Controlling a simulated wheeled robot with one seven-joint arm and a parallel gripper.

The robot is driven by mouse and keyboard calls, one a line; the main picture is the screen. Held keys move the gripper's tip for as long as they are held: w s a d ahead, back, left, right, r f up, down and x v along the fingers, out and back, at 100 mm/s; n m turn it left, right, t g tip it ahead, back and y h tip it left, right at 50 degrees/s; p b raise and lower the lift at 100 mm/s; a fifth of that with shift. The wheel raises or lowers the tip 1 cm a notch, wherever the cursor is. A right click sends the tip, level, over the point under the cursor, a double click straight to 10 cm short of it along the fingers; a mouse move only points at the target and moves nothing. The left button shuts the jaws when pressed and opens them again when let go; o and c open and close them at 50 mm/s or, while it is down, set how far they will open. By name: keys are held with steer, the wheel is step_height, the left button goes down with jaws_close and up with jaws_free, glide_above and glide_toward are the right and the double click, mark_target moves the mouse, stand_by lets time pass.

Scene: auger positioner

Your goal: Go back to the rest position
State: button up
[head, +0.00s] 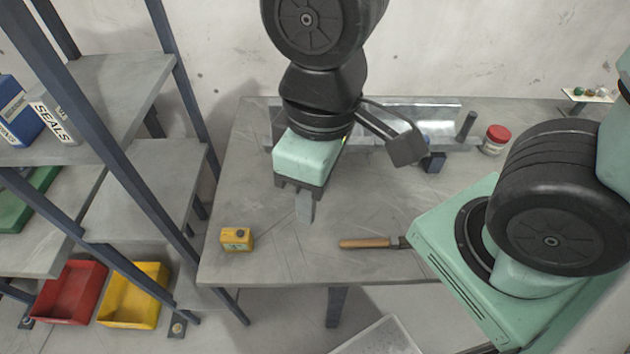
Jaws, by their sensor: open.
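My gripper (304,206) hangs pointing down over the left-middle part of the grey table (290,262). Its mint-green body and dark mount show above the fingers. The fingers overlap from this angle. It is open, and nothing shows in it. It is apart from the yellow device below left and the wooden-handled tool below right.
A small yellow device (236,239) and a wooden-handled tool (365,243) lie near the table's front edge. A metal channel (440,113) and a red-lidded jar (496,140) stand at the back. A shelf rack (115,85) stands left, with red (69,291) and yellow (133,295) bins below.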

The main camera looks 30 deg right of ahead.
steer(key=shift+f, duration=0.1)
step_height(320, 180, down, 7)
steer(key=b, duration=0.7)
steer(key=shift+w, duration=0.1)
stand_by(1.3)
